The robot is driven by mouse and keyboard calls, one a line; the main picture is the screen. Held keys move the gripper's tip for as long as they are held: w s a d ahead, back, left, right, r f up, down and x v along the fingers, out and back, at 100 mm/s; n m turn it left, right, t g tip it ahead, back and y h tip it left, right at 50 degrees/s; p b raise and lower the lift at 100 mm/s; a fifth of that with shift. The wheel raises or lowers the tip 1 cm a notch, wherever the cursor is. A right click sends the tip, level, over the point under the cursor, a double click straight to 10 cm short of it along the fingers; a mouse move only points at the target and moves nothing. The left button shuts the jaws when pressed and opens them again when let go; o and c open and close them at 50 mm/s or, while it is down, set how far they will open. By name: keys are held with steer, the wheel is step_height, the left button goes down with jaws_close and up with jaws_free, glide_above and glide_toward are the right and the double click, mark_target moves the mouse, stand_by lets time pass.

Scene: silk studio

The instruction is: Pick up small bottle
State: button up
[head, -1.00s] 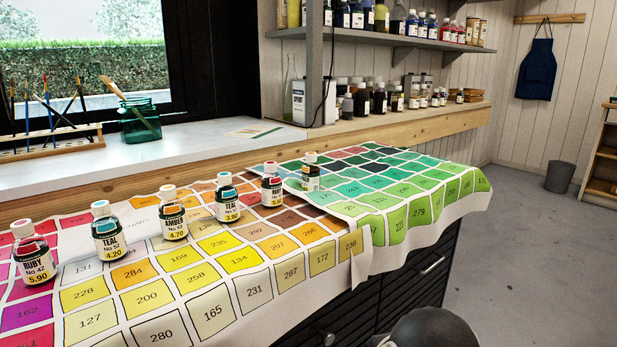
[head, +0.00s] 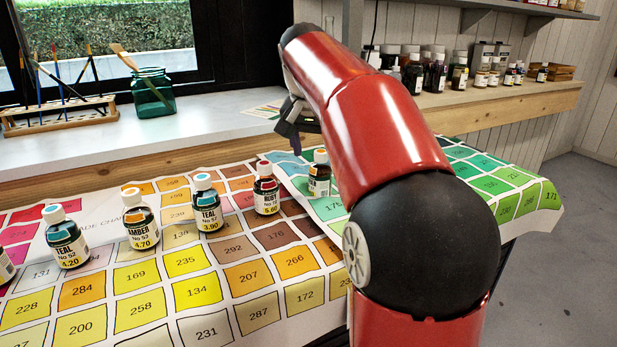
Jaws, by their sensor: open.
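Several small dark bottles with white caps and coloured tops stand upright in a row on the colour charts. From the left they include a teal bottle (head: 66,238), an amber bottle (head: 140,222), another teal bottle (head: 206,205), a ruby bottle (head: 266,190) and a bottle (head: 319,175) at the far right end. This last one is close beside my red arm in the picture, and its label is hard to read. My gripper (head: 292,130) is partly hidden behind my arm, above and behind the right end of the row. It is open, and nothing shows between its fingers.
The yellow chart (head: 185,290) and green chart (head: 500,185) cover the counter. A green glass jar (head: 153,93) and a brush rack (head: 58,118) stand on the window sill. Shelf bottles (head: 437,72) stand at the back.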

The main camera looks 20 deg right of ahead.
mark_target(321, 159)
steer(key=x, duration=0.6)
steer(key=shift+w+d+f, duration=0.15)
steer(key=shift+w+d, duration=0.15)
steer(key=shift+w, duration=0.05)
steer(key=c, duration=1.1)
